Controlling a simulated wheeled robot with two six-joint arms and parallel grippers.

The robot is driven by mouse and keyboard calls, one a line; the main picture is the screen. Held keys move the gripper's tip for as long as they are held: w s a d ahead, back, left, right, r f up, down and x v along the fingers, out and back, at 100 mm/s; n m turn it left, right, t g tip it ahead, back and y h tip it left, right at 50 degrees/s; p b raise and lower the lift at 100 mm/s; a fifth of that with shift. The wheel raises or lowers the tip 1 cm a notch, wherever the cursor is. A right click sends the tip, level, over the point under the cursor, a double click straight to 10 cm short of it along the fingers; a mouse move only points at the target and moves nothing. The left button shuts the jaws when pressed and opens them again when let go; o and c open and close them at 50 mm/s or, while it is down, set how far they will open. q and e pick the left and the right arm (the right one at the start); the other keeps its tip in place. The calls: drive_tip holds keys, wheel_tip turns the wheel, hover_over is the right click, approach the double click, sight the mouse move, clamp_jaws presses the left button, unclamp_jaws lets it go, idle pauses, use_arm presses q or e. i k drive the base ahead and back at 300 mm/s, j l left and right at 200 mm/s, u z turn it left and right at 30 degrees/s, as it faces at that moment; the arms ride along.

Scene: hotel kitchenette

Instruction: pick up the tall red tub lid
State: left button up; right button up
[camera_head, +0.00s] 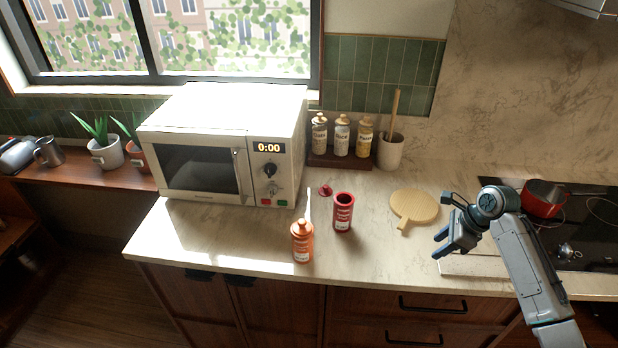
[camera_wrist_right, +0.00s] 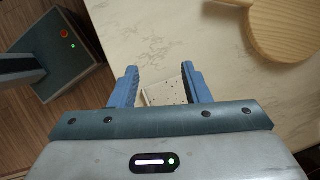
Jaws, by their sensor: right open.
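The small red lid (camera_head: 325,190) lies on the counter to the right of the microwave. It is just behind and left of the tall red tub (camera_head: 343,213), which stands upright with its top open. My right gripper (camera_head: 438,244) is open and empty, over the counter's front right, well to the right of the lid and apart from it. In the right wrist view the two blue fingers (camera_wrist_right: 161,84) are spread with nothing held; neither the lid nor the tub shows there. My left gripper is in neither view.
An orange tub (camera_head: 301,243) with its lid on stands near the counter's front edge. A round wooden board (camera_head: 414,206) lies between tub and gripper. The microwave (camera_head: 223,150) is left, labelled jars (camera_head: 342,136) behind, a red pot (camera_head: 544,198) on the hob right.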

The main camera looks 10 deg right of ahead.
sight(326, 191)
drive_tip(key=i+j, duration=1)
drive_tip(key=i, duration=0.05)
